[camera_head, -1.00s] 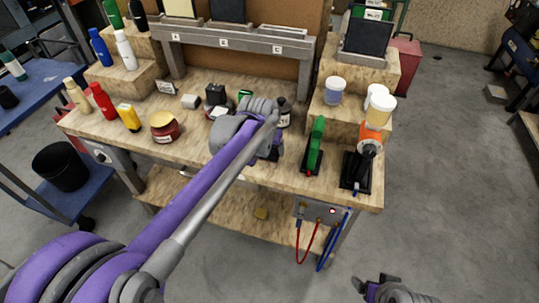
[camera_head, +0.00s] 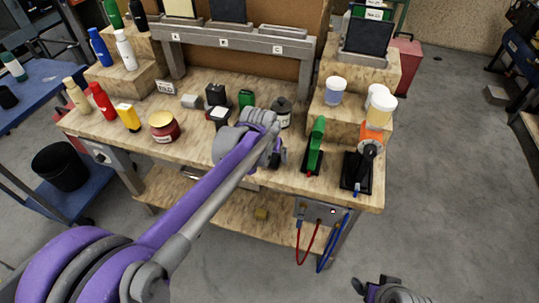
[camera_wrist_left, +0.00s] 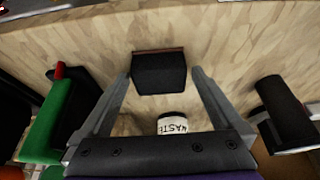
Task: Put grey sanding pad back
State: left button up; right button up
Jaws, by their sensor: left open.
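In the left wrist view a dark grey block with a thin brown edge, seemingly the sanding pad (camera_wrist_left: 159,72), lies on the wooden bench top. My left gripper (camera_wrist_left: 161,88) is open, with one finger on each side of the block. Whether the fingers touch it is unclear. In the head view my left gripper (camera_head: 276,152) is low over the bench front and mostly hides the pad. At the back stands a grey rack (camera_head: 250,45) with labelled slots; a cream pad (camera_head: 180,8) and a dark pad (camera_head: 228,10) stand in it. My right gripper (camera_head: 364,288) is partly visible at the bottom edge.
A green tool (camera_head: 316,138) on a black stand is just right of my left gripper. A jar labelled "WASTE" (camera_wrist_left: 172,124) stands close by. Bottles and a red jar (camera_head: 164,128) occupy the left.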

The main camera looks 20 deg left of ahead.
pick_arm(q)
jog(key=p+v, duration=0.1)
jog(key=v, duration=1.1)
jog(key=s+a+f, duration=0.1)
jog(key=s+f, duration=0.5)
jog(key=s, duration=0.6)
jog(key=s+a+f, duration=0.1)
jog(key=s+f, duration=0.6)
jog(key=s, duration=0.5)
jog(key=shift+a+f, duration=0.3)
jog(key=shift+a, duration=0.05)
